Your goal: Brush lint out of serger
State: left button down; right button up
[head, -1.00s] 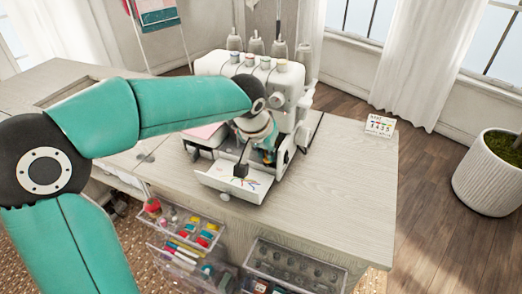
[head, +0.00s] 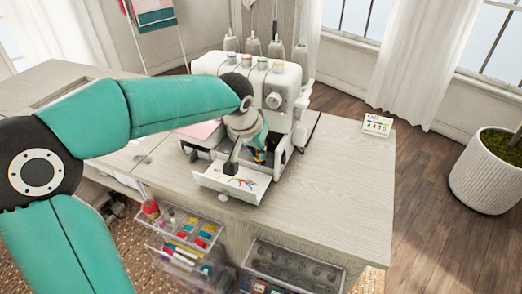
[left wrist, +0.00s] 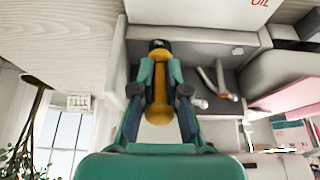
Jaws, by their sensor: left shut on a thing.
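The white serger (head: 275,78) stands on the cabinet top, with its front cover (head: 228,183) folded down and a coloured threading diagram inside it. My left gripper (left wrist: 160,78) is shut on a small brush (left wrist: 158,112) with a yellow-brown handle and a dark tip. In the head view the left gripper (head: 259,152) is at the serger's open front, partly hidden by my wrist. In the left wrist view the brush tip is by the grey inner area (left wrist: 195,55) of the serger. Lint cannot be made out. My right gripper is not in view.
The cabinet top (head: 345,165) is clear to the right, except for a small card (head: 377,124) near the far edge. Open clear drawers (head: 185,235) with spools and supplies stick out below the front. Thread cones (head: 253,46) stand behind the serger.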

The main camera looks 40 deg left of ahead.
pick_arm(q)
jog(key=shift+a, duration=0.1)
dwell(0.3)
jog(key=shift+s+a, duration=0.2)
jog(key=shift+a, duration=0.8)
jog(key=shift+a, duration=0.2)
jog(key=shift+s+a+f, duration=0.1)
jog(key=shift+s+a, duration=0.15)
jog(key=shift+a, duration=0.6)
jog(key=shift+s+a+p, duration=0.2)
jog(key=shift+a+p, duration=0.15)
jog(key=shift+a, duration=0.65)
jog(key=shift+a, duration=0.1)
jog(key=shift+s+a, duration=0.25)
jog(key=shift+a, duration=0.7)
